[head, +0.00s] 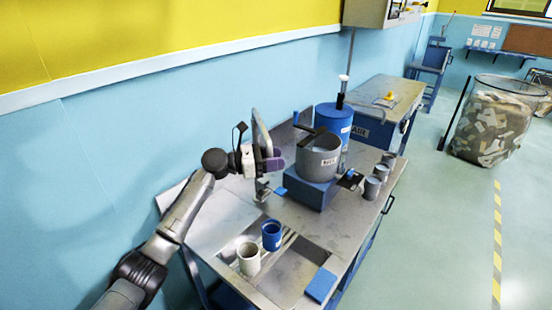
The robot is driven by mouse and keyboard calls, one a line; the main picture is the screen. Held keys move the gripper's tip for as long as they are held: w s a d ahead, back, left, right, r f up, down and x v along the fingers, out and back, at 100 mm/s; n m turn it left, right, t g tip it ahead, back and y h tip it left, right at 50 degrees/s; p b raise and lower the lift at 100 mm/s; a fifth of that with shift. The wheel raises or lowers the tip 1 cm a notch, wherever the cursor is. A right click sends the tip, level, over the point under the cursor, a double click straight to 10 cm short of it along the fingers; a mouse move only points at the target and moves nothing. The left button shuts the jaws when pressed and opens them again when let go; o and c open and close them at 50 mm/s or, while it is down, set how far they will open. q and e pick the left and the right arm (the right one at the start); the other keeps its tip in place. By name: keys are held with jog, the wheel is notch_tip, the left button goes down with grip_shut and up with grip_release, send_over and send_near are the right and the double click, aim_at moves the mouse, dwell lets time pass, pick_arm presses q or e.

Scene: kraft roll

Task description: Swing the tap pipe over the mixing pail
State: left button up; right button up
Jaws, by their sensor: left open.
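The mixing pail (317,163) is a grey labelled pot on a blue block (311,188) on the metal bench. A light grey curved pipe (262,130), which looks like the tap pipe, rises just behind my left gripper and left of the pail. A small metal fitting (262,189) stands below it at the back of the bench; the link between them is hidden by the gripper. My left gripper (274,159) is open, with its purple-grey fingers at the pipe and pointing toward the pail. I cannot tell whether it touches the pipe. My right gripper is out of view.
A blue drum (334,124) stands behind the pail, and a dark crank handle (305,127) sits above the pail. A blue mug (271,235) and a white mug (248,258) stand at the sink. Several grey cups (372,188) line the right edge.

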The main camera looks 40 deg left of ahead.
pick_arm(q)
jog(key=shift+w+d, duration=0.15)
jog(key=shift+c, duration=0.3)
grip_shut()
dwell(0.3)
